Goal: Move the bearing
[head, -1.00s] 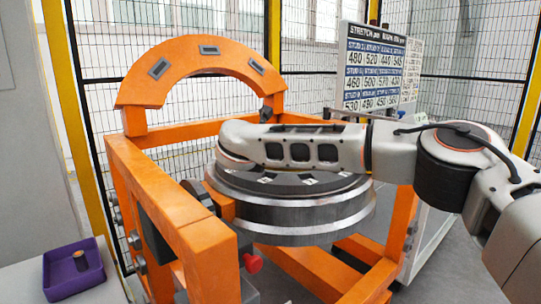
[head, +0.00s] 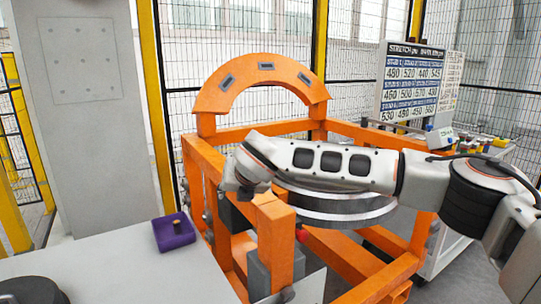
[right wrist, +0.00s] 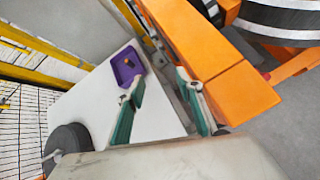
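A small bronze-coloured cylinder (head: 177,224), which looks like the bearing, stands in a shallow purple tray (head: 164,240) on the white table at the left. In the right wrist view the cylinder (right wrist: 127,62) is small inside the purple tray (right wrist: 122,73). My right gripper (right wrist: 160,76) shows there with its two green fingers apart and nothing between them. The tray lies beyond the left finger, apart from it. In the head view my right wrist hangs by the orange frame's near post; the fingers cannot be made out. My left gripper is in neither view.
The orange gantry frame (head: 275,235) stands right of the table, with its beam close beside my right gripper. A large steel wheel (head: 335,207) lies in the frame under my arm. A dark round object (head: 30,290) sits at the table's near left. The white table (head: 120,275) is otherwise mostly clear.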

